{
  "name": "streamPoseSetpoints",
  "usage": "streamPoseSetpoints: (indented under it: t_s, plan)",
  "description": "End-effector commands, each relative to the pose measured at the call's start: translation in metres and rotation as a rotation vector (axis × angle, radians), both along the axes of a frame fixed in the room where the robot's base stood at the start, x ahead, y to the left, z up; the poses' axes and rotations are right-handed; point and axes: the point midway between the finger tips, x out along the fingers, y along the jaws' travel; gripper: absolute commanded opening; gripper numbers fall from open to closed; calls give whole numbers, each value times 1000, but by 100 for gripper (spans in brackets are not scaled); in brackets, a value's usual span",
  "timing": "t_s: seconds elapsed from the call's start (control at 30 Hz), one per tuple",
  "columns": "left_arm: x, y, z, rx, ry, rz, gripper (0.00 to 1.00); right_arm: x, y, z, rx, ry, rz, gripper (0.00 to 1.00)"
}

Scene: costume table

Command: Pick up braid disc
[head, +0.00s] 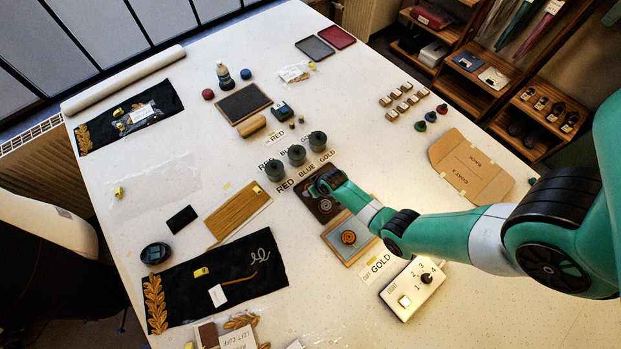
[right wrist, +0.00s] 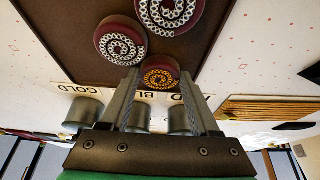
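Maroon braid discs lie on a dark brown tray (right wrist: 60,50) in the right wrist view. One has gold braid (right wrist: 160,75); two have white braid (right wrist: 120,48), one of them at the top edge (right wrist: 168,12). My right gripper (right wrist: 160,72) is open, its fingertips on either side of the gold-braid disc; whether they touch it is unclear. In the head view this gripper (head: 322,184) is over the dark tray (head: 323,211) and hides part of it. My left gripper is not in view.
Grey-green pots (head: 297,155) stand behind the dark tray, by RED, BLUE and GOLD labels. A white control box (head: 412,288) with a knob stands in front. Brown cardboard (head: 469,166) lies to the right. A braided panel (head: 238,215) and black cloth (head: 215,278) lie left.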

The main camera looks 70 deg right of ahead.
Motion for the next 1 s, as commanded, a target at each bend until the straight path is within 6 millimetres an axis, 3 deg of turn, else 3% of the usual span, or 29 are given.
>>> streamPoseSetpoints:
  t_s: [0.03,0.17,0.43,0.57,0.7,0.8,1.0]
  plan:
    - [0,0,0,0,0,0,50,0,0,0,0,0,0,31]
    - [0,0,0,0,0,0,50,0,0,0,0,0,0,9]
    - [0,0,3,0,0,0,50,0,0,5,0,-1,0,9]
    - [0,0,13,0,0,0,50,0,0,27,-1,-2,0,9]
    - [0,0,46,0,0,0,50,0,0,67,0,-1,0,9]
    - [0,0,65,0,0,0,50,0,0,84,0,0,0,9]
    - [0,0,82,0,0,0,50,0,0,101,0,0,0,9]
